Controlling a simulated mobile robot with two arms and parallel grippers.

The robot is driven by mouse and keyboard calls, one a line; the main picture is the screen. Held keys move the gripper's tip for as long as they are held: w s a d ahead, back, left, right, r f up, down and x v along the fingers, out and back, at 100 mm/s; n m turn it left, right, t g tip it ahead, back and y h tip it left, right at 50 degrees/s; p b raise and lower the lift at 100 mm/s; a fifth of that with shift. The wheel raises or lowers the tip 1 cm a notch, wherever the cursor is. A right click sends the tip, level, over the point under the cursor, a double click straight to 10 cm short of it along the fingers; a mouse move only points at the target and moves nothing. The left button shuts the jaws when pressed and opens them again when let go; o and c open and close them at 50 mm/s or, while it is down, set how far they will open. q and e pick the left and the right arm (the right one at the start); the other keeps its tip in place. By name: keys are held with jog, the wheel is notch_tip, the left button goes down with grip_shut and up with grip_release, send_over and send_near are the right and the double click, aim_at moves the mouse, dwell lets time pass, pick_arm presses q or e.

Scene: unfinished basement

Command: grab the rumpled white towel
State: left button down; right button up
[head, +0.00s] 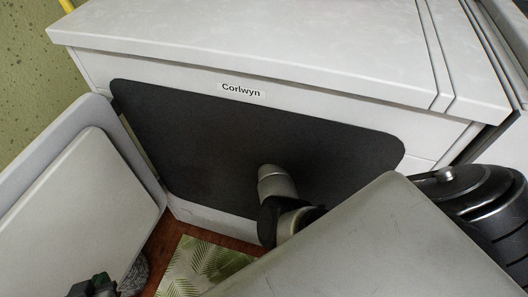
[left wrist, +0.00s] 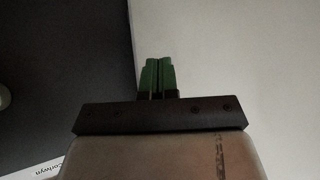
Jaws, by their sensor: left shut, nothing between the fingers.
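No white towel can be made out in either view. My left gripper (head: 94,286) shows at the bottom left edge of the head view, low in front of the pale open door panel. In the left wrist view its green fingers (left wrist: 158,77) are together and empty, with a pale surface and a dark surface beyond them. A small grey textured thing (head: 134,275) is partly visible beside the gripper; I cannot tell what it is. My right gripper does not show.
A white appliance labelled "Corlwyn" (head: 330,25) with a dark front panel (head: 190,130) fills the middle. A pale door panel (head: 75,195) stands out at the left. A leaf-patterned mat (head: 200,266) lies on the reddish floor. My own arm parts cover the lower right.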

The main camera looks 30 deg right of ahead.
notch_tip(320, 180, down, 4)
jog(key=b, duration=0.2)
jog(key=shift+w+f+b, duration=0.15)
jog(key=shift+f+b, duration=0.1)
jog(key=shift+b, duration=0.05)
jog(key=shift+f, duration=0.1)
pick_arm(q)
jog(key=w+d+r+t+h, duration=0.2)
jog(key=w+r+t, duration=0.2)
jog(key=r+t, duration=0.3)
jog(key=shift+w+d+r+t, duration=0.3)
jog(key=shift+d+r, duration=0.05)
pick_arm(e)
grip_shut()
